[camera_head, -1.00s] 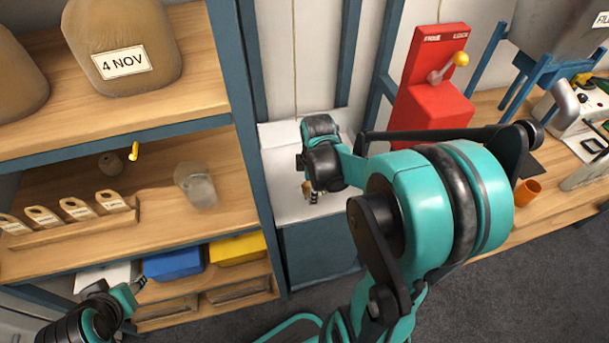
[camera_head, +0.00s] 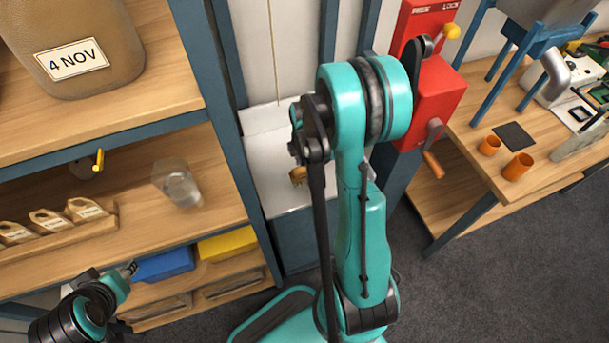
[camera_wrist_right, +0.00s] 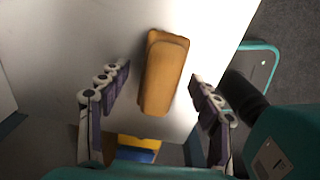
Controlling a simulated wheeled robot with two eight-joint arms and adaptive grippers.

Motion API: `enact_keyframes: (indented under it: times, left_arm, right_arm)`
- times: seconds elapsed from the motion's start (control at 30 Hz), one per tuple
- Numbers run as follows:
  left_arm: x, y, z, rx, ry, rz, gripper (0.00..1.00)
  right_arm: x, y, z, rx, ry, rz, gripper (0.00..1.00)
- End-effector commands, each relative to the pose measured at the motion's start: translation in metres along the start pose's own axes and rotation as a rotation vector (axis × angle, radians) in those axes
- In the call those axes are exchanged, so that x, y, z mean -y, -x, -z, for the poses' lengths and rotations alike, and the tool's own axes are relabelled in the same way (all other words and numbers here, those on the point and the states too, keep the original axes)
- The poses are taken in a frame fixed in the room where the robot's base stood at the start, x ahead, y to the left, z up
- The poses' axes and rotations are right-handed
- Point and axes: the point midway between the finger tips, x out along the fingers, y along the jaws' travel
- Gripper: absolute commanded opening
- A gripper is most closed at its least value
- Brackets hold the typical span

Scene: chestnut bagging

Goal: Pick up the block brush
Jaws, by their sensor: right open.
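The block brush (camera_wrist_right: 165,75) is a tan wooden block lying on a white surface (camera_wrist_right: 80,45) in the right wrist view. A small brown piece of it (camera_head: 298,175) shows in the head view, on the white top beside my right arm. My right gripper (camera_wrist_right: 160,72) is open and empty, with one finger on each side of the brush and a gap on both sides. In the head view my right arm hides that gripper. My left gripper (camera_head: 128,271) is at the bottom left, small and dark; its jaws cannot be made out.
A wooden shelf unit (camera_head: 160,125) with a jar and labelled tags stands left. A red lever box (camera_head: 432,100) and a workbench (camera_head: 485,150) with orange cups stand right. Blue posts flank the white top (camera_head: 270,150). Grey floor (camera_head: 450,290) is clear.

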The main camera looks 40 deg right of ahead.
Motion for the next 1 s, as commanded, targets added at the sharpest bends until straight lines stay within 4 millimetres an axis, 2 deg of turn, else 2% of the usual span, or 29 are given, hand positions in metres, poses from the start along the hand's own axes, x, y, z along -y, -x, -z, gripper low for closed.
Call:
enact_keyframes:
  times: [0.13,0.17,0.37,0.77,0.87,1.0]
  left_arm:
    - [0.000,0.001,0.001,0.000,0.000,0.000,0.40]
    - [0.000,0.001,0.001,0.000,0.000,0.000,0.40]
    - [0.000,0.001,0.001,0.000,0.000,0.000,0.40]
    - [0.000,0.003,0.002,0.000,0.000,0.000,0.40]
    - [0.000,0.007,0.005,0.000,0.000,0.000,0.40]
    - [0.000,0.016,0.012,0.000,0.000,0.000,0.40]
  right_arm:
    - [0.000,0.001,0.000,0.000,0.000,0.000,0.64]
    - [0.000,0.001,0.000,0.000,0.000,0.000,0.61]
    - [0.000,0.001,0.000,0.000,0.000,0.000,0.08]
    - [0.000,0.006,0.000,0.000,0.000,0.000,0.07]
    - [0.000,0.015,0.000,0.000,0.000,0.000,0.07]
    - [0.000,0.040,0.000,0.000,0.000,0.000,0.07]
